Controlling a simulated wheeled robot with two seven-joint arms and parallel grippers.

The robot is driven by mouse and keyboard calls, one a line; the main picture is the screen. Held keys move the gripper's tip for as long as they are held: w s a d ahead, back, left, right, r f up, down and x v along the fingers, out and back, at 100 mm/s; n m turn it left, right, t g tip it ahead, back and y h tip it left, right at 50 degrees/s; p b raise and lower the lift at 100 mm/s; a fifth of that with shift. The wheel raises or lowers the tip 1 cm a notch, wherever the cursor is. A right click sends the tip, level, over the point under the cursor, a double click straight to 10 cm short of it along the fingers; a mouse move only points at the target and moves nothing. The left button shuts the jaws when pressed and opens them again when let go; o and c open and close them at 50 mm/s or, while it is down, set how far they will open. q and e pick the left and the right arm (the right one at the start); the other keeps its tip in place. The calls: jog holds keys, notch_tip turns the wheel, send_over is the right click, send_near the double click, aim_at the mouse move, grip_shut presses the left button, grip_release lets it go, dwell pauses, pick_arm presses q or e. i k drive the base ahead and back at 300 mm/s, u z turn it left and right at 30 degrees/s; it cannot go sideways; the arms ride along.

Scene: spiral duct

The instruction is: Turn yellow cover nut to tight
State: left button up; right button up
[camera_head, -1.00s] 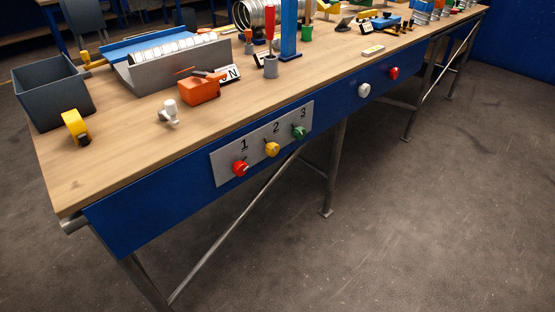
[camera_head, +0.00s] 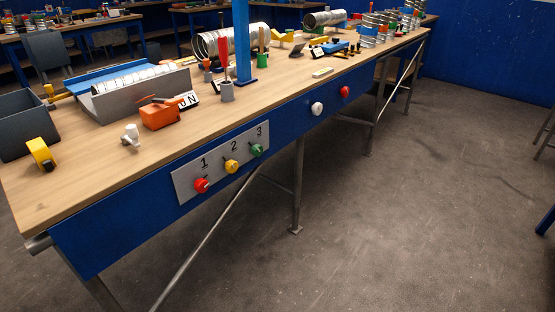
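The yellow cover nut (camera_head: 231,167) sits on a grey plate on the blue front of the workbench, under the number 2. A red nut (camera_head: 202,185) is under the number 1 to its left, and a green nut (camera_head: 257,150) is under the number 3 to its right. I cannot tell from here how tight the yellow nut is. Neither of my grippers shows in the view.
The wooden bench top (camera_head: 90,180) carries a dark bin (camera_head: 25,125), a yellow tape dispenser (camera_head: 41,153), an orange box (camera_head: 160,115) and a blue post (camera_head: 242,45). White (camera_head: 317,108) and red (camera_head: 345,91) buttons are farther right. The floor (camera_head: 400,230) before the bench is clear.

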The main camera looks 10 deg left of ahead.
aim_at(231, 165)
jog(key=u, duration=0.1)
jog(key=i, duration=0.95)
jog(key=u, duration=0.65)
